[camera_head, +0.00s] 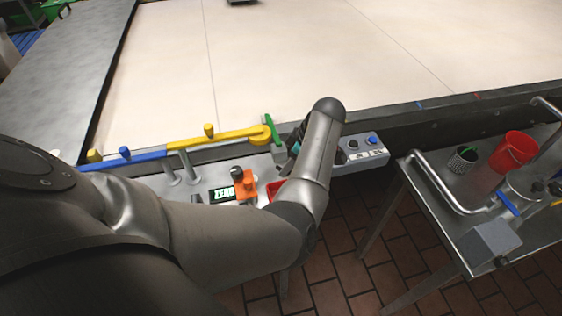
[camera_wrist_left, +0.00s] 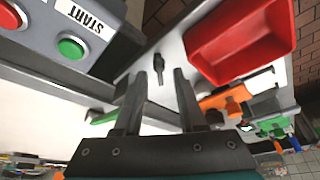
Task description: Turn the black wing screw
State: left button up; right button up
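The black wing screw (camera_wrist_left: 158,66) stands on a grey metal surface in the left wrist view. My left gripper (camera_wrist_left: 159,79) is open. Its two dark fingers are apart, and the screw shows between and just beyond their tips. I cannot tell how much gap is left in depth, and no contact is visible. In the head view my left arm's own links cover most of the gripper, and I cannot make out the screw there. My right gripper is not in view.
A red tray (camera_wrist_left: 242,42) lies close beside the screw. A box with a green START button (camera_wrist_left: 70,48) is on the other side. In the head view, an orange device (camera_head: 246,186) and a ZERO display (camera_head: 222,194) are left of my forearm. A red cup (camera_head: 513,151) stands far right.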

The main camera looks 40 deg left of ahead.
pick_arm(q)
jog(key=shift+a+f, duration=0.1)
jog(key=shift+f, duration=0.15)
grip_shut()
dwell(0.3)
